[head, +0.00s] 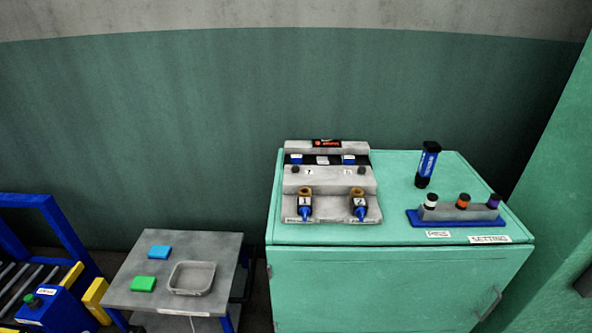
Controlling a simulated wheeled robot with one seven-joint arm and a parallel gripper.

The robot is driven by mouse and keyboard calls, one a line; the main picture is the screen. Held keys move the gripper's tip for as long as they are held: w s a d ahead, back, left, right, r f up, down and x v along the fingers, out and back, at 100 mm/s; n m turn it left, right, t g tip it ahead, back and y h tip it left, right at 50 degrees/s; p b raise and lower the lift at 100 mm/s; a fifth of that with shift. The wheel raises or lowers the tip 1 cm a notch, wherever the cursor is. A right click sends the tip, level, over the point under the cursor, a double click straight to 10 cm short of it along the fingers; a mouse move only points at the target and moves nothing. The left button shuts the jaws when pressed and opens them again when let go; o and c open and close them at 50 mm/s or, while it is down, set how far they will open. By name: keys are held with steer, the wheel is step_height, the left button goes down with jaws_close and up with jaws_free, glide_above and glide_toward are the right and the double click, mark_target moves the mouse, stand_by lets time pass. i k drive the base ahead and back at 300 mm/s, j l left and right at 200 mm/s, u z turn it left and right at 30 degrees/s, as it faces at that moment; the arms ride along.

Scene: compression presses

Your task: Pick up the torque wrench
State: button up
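No long-handled wrench shows, and I cannot tell for sure which thing is the torque wrench. A blue and black cylindrical tool (428,164) stands nearly upright on the green cabinet (400,280), toward its back right. A stepped grey stand (330,179) on the cabinet's left side holds two small tools with blue tips and brown-yellow tops, the left one (305,205) and the right one (359,205). My gripper is not in view.
A blue-based holder (457,216) with white-, orange- and purple-topped pieces stands at the cabinet's front right. Left of the cabinet is a low grey table (135,285) with a metal tray (192,278), a blue block (159,252) and a green block (143,284). The cabinet top's middle is clear.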

mark_target(431, 150)
steer(key=i+j, duration=0.7)
steer(key=j, duration=0.25)
steer(key=i+j, duration=0.3)
steer(key=j, duration=0.15)
steer(key=i+j, duration=0.35)
steer(key=j, duration=0.15)
steer(key=i+j, duration=0.35)
steer(key=j+z, duration=0.05)
steer(key=j, duration=0.05)
